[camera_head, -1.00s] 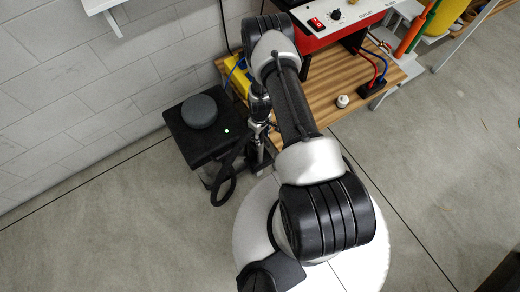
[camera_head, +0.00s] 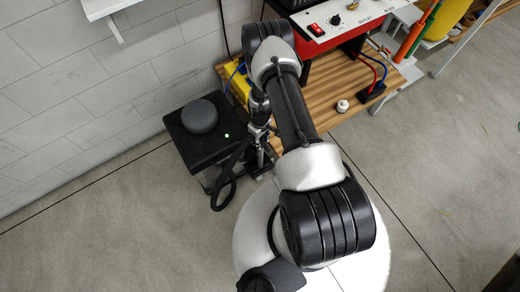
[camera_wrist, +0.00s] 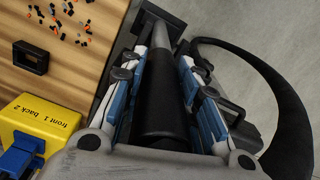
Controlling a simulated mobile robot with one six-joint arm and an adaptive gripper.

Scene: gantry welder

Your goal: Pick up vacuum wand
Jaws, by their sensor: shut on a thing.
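The vacuum wand (camera_wrist: 165,95) is a black tube lying between the blue-padded fingers of my gripper (camera_wrist: 172,80) in the wrist view. The fingers are shut on it, one on each side. A black curved hose (camera_wrist: 285,85) loops to the right of the wand. In the head view, my gripper (camera_head: 260,120) is beside the left edge of the wooden table, partly hidden by my arm. The hose (camera_head: 224,190) hangs there in a loop below the black box. The wand is mostly hidden in that view.
A black box (camera_head: 190,150) with a round dark grey device (camera_head: 200,117) stands by the wall. The wooden table (camera_head: 318,105) bears a red machine (camera_head: 318,40), a small white knob-like item (camera_head: 342,106) and a yellow box (camera_wrist: 40,118). Orange bits lie on the wood. Open floor lies left.

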